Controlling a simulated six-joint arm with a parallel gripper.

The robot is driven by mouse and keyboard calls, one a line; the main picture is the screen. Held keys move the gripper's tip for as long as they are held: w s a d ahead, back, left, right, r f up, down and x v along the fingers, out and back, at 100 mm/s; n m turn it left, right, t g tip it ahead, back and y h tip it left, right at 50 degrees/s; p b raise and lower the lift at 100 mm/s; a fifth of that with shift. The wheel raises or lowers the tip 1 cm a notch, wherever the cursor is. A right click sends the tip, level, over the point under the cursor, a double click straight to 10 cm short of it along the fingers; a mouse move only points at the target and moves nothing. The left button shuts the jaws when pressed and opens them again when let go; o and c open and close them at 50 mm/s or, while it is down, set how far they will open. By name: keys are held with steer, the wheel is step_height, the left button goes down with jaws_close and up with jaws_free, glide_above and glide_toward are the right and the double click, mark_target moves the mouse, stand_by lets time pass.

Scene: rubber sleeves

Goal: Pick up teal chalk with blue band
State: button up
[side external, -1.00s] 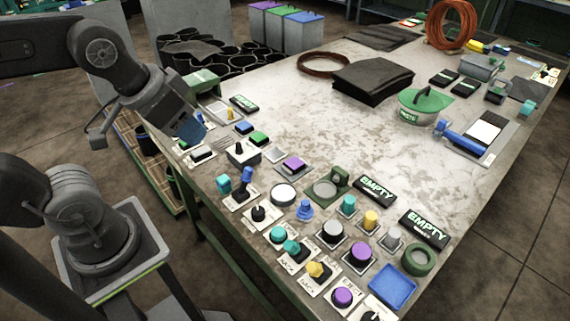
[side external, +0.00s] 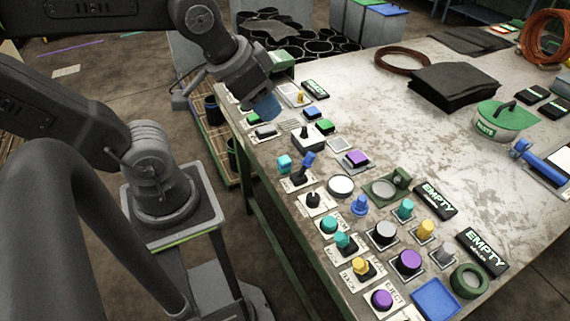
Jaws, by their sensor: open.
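Several small teal pieces show in the side external view, and no blue band can be made out on any of them. A teal cylinder (side external: 284,163) stands at the table's left edge, left of a blue lever. Another teal cylinder (side external: 405,210) stands upright further right, on a small plate. Two teal knobs (side external: 329,224) sit near the front left edge. I cannot tell which one is the chalk. My gripper (side external: 266,107) is open over the table's far left corner, behind and apart from these teal pieces. Its fingertips are small and partly hidden by its body.
Buttons and knobs crowd the left and front of the worn table (side external: 385,130). Two black EMPTY signs (side external: 436,200), a blue tray (side external: 436,299) and a green ring (side external: 470,281) lie at the front right. A black folded sheet (side external: 453,88) lies further back. The table's middle is clear.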

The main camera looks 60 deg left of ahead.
steer(key=o, duration=0.4)
steer(key=shift+c, duration=0.2)
steer(key=n+g, duration=0.6)
steer(key=n, duration=1.2)
glide_above(284, 159)
step_height(284, 159, down, 16)
steer(key=f, duration=0.8)
steer(key=shift+w+d+f, duration=0.1)
steer(key=shift+w+f, duration=0.05)
steer(key=shift+w, duration=0.25)
steer(key=shift+s+f, duration=0.2)
steer(key=shift+f, duration=1.15)
steer(key=shift+s+f, duration=0.15)
steer(key=shift+f, duration=1.15)
